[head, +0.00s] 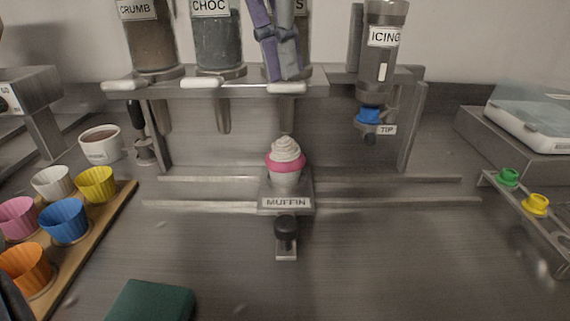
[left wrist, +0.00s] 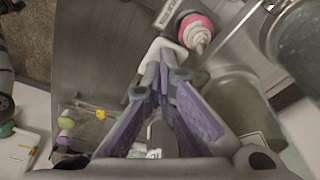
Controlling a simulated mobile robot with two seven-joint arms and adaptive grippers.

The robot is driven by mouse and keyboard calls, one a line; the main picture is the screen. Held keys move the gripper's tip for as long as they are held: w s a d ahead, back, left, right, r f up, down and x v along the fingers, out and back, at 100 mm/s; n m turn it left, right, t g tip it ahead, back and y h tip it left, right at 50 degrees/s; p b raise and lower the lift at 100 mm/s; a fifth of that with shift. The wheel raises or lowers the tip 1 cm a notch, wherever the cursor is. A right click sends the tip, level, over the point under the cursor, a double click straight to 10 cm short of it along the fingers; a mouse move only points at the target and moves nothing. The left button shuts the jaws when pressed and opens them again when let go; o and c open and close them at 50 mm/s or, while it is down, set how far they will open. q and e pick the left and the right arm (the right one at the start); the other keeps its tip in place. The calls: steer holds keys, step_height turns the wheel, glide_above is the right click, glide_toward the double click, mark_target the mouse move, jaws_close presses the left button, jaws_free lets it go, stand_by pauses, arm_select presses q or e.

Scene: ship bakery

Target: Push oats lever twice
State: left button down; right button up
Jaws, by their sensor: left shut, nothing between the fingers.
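My left gripper (head: 286,76) comes down from the top in the head view, its purple-grey fingers shut and empty. It covers most of the oats dispenser (head: 302,30), whose label shows only a final "S". The white oats lever (head: 287,88) sticks out right below the fingertips. In the left wrist view the fingertips (left wrist: 161,75) overlap the white lever (left wrist: 154,47); I cannot tell whether they touch it. A muffin with white swirled icing and a pink cup (head: 286,160) stands on the MUFFIN stand under this dispenser. My right gripper is not in view.
CRUMB (head: 150,45) and CHOC (head: 217,45) dispensers stand to the left, the ICING dispenser (head: 384,55) to the right. Coloured cups sit on a wooden board (head: 118,205) at left. A dark green block (head: 152,302) lies in front. The right front counter is clear.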

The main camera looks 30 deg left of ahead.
arm_select(q)
steer(key=shift+s+x, duration=0.2)
steer(key=shift+x, duration=0.85)
steer(key=shift+a, duration=0.1)
steer(key=shift+w+d+v, duration=0.1)
steer(key=shift+w+v, duration=0.1)
steer(key=shift+v, duration=0.8)
steer(key=shift+w+d+v, duration=0.1)
steer(key=shift+w+v, duration=0.1)
steer(key=shift+v, duration=0.8)
steer(key=w+v, duration=0.1)
steer(key=v, duration=0.5)
steer(key=shift+d, duration=0.3)
steer(key=shift+r, duration=0.15)
